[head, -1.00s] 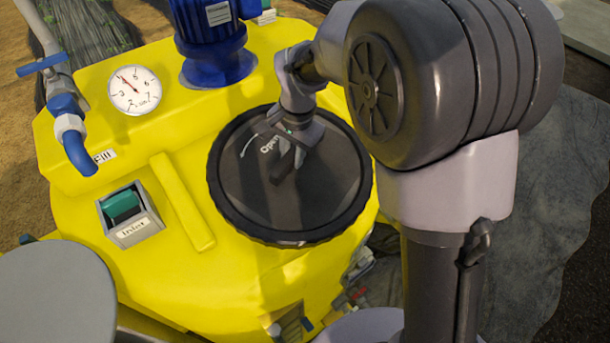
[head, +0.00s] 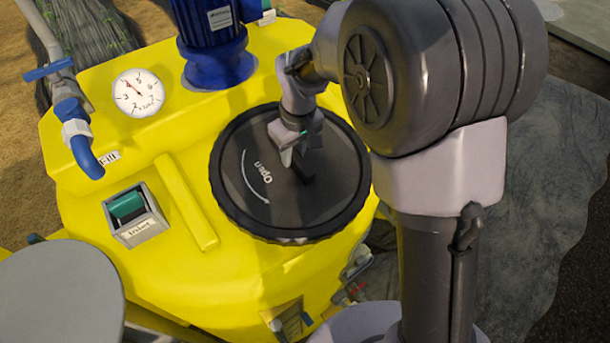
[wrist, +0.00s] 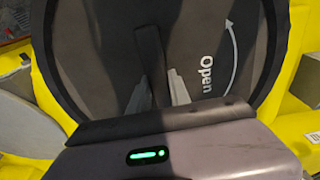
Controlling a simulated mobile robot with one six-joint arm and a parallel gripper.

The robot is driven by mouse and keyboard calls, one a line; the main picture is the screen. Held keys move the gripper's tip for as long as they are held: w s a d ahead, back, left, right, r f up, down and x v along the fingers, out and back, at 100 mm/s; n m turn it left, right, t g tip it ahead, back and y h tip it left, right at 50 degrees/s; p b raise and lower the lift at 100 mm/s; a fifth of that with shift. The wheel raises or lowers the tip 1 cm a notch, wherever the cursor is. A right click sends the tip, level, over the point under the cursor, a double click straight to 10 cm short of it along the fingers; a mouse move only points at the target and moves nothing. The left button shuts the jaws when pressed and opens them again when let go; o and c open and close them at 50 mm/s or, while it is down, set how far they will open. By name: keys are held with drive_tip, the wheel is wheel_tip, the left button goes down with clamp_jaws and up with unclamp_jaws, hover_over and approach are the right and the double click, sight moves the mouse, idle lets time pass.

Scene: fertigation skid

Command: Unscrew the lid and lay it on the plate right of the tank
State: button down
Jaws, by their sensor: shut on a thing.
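The lid (head: 250,205) is a large round black disc with a ribbed rim, marked "Open" with a curved arrow. It sits on top of the yellow tank (head: 185,270). My gripper (head: 298,166) is over the lid's middle, shut on the bar-shaped handle of the lid. In the wrist view the lid (wrist: 100,60) fills most of the picture, and the two fingers of my gripper (wrist: 158,92) stand on either side of the dark handle bar (wrist: 150,50). I cannot tell whether the lid is raised from the tank.
A blue motor (head: 215,45) stands behind the lid. A pressure gauge (head: 138,93), a blue fill pipe (head: 85,150) and a green switch box (head: 130,212) are on the left. Grey sheeting (head: 550,190) lies on the ground at right.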

drive_tip(key=shift+s+d+r+p, duration=0.15)
drive_tip(key=shift+r+p, duration=0.75)
drive_tip(key=shift+r, duration=0.5)
drive_tip(key=shift+s+d+r+p, duration=0.15)
drive_tip(key=shift+r+p, duration=0.75)
drive_tip(key=shift+r, duration=0.5)
drive_tip(key=shift+s+r, duration=0.15)
drive_tip(key=shift+r, duration=0.2)
drive_tip(key=shift+f, duration=0.1)
